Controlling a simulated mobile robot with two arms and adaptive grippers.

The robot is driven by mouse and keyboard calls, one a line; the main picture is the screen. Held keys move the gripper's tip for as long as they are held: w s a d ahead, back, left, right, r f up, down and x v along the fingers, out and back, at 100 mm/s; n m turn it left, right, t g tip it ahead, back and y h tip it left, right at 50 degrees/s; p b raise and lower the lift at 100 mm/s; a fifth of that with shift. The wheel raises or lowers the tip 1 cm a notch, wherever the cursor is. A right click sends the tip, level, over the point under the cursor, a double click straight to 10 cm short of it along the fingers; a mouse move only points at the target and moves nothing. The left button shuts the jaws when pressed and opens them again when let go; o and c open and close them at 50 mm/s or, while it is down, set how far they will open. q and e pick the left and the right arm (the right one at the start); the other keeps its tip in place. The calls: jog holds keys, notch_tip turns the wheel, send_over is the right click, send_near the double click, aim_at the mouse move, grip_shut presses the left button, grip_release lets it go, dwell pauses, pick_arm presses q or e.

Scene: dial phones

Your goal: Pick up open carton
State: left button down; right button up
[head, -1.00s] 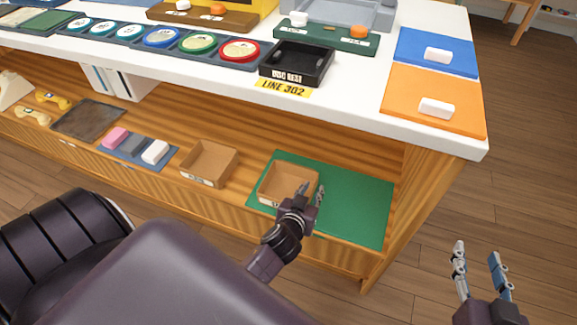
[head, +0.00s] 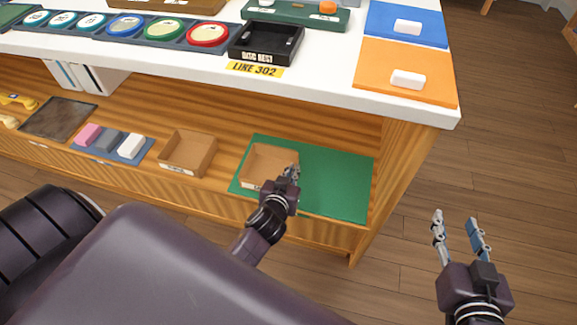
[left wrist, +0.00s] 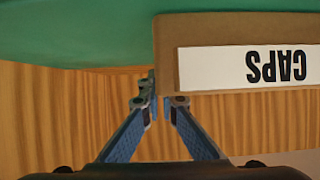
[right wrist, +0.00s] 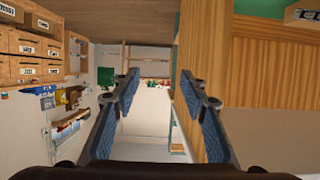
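The open carton (head: 270,162) is a brown, open-topped box on a green mat on the lower shelf. Its white label reads CAPS upside down in the left wrist view, where its front wall (left wrist: 168,60) is close. My left gripper (head: 292,172) is at the carton's right side. Its fingers (left wrist: 160,98) are close together with the side wall between them, one finger outside and the other partly hidden behind the front wall. My right gripper (head: 458,220) is open and empty in front of the counter's right end; its spread fingers also show in the right wrist view (right wrist: 165,88).
A second open brown box (head: 188,155) stands left of the carton, beside a blue tray of blocks (head: 108,150). The green mat (head: 335,180) is bare right of the carton. The white countertop (head: 325,82) overhangs the shelf.

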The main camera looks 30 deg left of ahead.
pick_arm(q)
notch_tip(320, 180, up, 4)
jog(key=shift+f+p, duration=0.1)
jog(key=shift+p, duration=0.85)
notch_tip(320, 180, up, 5)
jog(key=shift+f+p, duration=0.15)
jog(key=shift+p, duration=0.85)
pick_arm(e)
jog(key=s+d+f+g+h+p, duration=0.1)
jog(key=s+d+f+g, duration=0.3)
jog(key=s, duration=0.5)
jog(key=s+d+f+g+h+p, duration=0.2)
jog(key=s+f+g, duration=0.4)
jog(key=s, duration=0.2)
pick_arm(q)
notch_tip(320, 180, up, 11)
jog(key=p, duration=0.1)
pick_arm(e)
jog(key=s+x, duration=0.1)
jog(key=x, duration=0.7)
jog(key=shift+s+f+m+g, duration=0.25)
jog(key=shift+f+m+g, duration=0.05)
jog(key=shift+f, duration=0.15)
